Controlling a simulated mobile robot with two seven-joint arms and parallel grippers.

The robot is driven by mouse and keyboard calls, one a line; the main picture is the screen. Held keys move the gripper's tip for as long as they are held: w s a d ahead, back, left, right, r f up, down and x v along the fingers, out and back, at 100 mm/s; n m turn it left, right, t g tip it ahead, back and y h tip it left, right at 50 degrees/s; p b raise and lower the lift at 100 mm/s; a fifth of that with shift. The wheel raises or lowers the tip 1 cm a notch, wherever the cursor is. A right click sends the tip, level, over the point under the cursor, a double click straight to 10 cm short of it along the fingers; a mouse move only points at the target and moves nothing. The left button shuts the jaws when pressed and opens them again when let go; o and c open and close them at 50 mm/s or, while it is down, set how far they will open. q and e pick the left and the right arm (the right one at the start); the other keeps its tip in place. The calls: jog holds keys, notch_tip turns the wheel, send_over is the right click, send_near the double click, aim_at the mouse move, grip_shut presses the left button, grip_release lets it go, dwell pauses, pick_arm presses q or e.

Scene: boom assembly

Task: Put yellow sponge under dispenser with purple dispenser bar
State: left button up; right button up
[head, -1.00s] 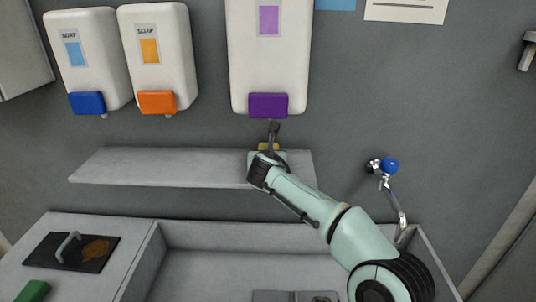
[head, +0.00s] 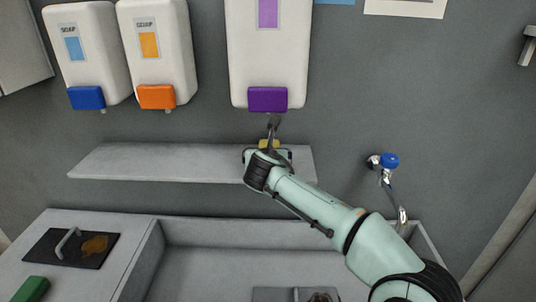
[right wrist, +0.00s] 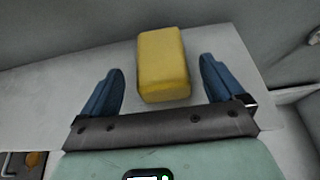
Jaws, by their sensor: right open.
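The yellow sponge (right wrist: 163,65) lies on the grey shelf in the right wrist view, between and slightly beyond my right gripper's open blue fingers (right wrist: 160,88). There are visible gaps on both sides of it. In the head view only a small part of the sponge (head: 269,144) shows past my right gripper (head: 272,142). The dispenser with the purple bar (head: 268,99) hangs on the wall above the shelf (head: 150,164), and the sponge appears below that bar. My left gripper is not in view.
Dispensers with a blue bar (head: 87,98) and an orange bar (head: 157,97) hang to the left. A tap with a blue knob (head: 389,160) is to the right. A sink (head: 200,234) lies below the shelf. A green block (head: 33,289) is at lower left. The shelf's left part is clear.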

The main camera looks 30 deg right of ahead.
jog(key=v, duration=0.7)
jog(key=shift+s+b, duration=0.3)
jog(key=shift+a, duration=0.1)
